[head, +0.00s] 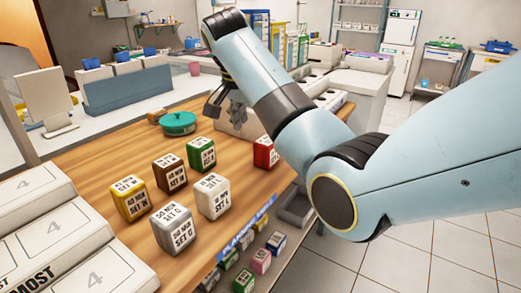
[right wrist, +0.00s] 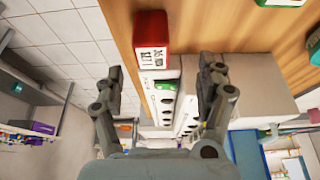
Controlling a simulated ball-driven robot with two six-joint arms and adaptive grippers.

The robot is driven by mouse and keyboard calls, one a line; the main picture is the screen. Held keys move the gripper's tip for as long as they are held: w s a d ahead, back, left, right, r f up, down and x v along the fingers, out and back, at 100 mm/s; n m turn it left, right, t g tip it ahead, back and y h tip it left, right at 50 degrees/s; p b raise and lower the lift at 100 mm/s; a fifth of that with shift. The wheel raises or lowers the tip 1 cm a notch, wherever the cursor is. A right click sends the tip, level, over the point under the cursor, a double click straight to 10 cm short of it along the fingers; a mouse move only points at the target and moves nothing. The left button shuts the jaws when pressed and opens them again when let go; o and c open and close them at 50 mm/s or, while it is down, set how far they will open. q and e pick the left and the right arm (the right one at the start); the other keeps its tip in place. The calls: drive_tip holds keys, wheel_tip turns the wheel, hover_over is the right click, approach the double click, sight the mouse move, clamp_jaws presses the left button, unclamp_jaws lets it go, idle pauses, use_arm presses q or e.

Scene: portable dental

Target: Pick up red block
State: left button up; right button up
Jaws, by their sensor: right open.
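The red block (head: 265,152), with a white lettered label, sits near the right edge of the wooden table top (head: 110,170). My forearm partly covers its right side in the head view. My right gripper (head: 225,110) is above the table's far part, beyond and to the left of the block in that view. In the right wrist view the red block (right wrist: 152,32) is at the top centre, beyond the fingertips. The right gripper (right wrist: 163,75) is open there, with nothing between its fingers. My left gripper is not in view.
Green (head: 201,153), brown (head: 169,173), yellow (head: 129,198), grey (head: 173,227) and white (head: 212,196) blocks stand left of the red one. A green round container (head: 178,123) is behind. White boxes (head: 50,235) fill the near left. A shelf below holds small boxes (head: 261,261).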

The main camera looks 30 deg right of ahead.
sight(265, 142)
drive_tip(key=x, duration=0.3)
drive_tip(key=shift+s+d+f, duration=0.2)
drive_tip(key=shift+d+f, duration=0.1)
drive_tip(key=shift+f, duration=0.2)
drive_tip(key=x, duration=0.2)
drive_tip(key=b+x, duration=0.1)
drive_tip(key=x, duration=0.1)
drive_tip(key=shift+s, duration=0.35)
drive_tip(key=shift+w+d+f, duration=0.15)
drive_tip(key=shift+d+f, duration=0.1)
drive_tip(key=shift+f, duration=0.1)
drive_tip(key=c, duration=0.4)
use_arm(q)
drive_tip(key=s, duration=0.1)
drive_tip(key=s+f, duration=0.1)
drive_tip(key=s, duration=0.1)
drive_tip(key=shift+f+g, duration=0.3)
use_arm(e)
drive_tip(key=c, duration=0.9)
drive_tip(key=shift+r, duration=0.1)
